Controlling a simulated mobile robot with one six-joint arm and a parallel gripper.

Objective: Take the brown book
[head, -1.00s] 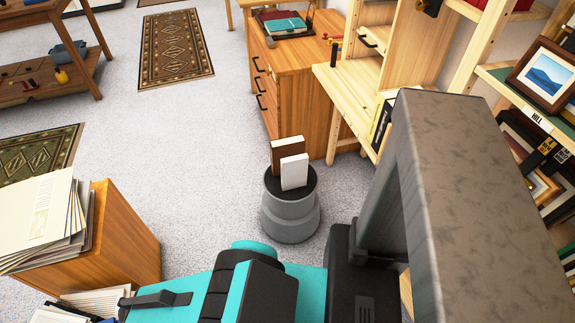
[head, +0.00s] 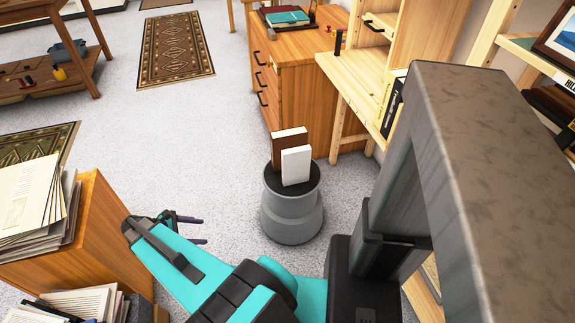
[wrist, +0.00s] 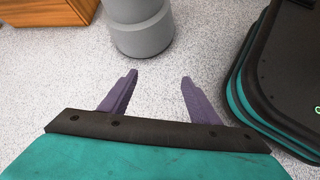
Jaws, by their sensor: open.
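The brown book (head: 277,149) stands upright on a round grey stool (head: 292,218) with a black top. A white book (head: 296,166) stands right in front of it and hides part of it. My gripper (head: 203,230) is open and empty, low over the carpet to the left of the stool. In the wrist view my purple fingers (wrist: 158,76) are spread apart with only carpet between them. The stool's lower part (wrist: 141,28) shows beyond the fingertips there; the books are out of that view.
A wooden drawer cabinet (head: 293,95) stands close behind the stool. A light wooden desk and shelf (head: 347,75) are to the right. A wooden box with stacked papers (head: 110,225) is left of my gripper. Open carpet (head: 190,125) lies left of the stool.

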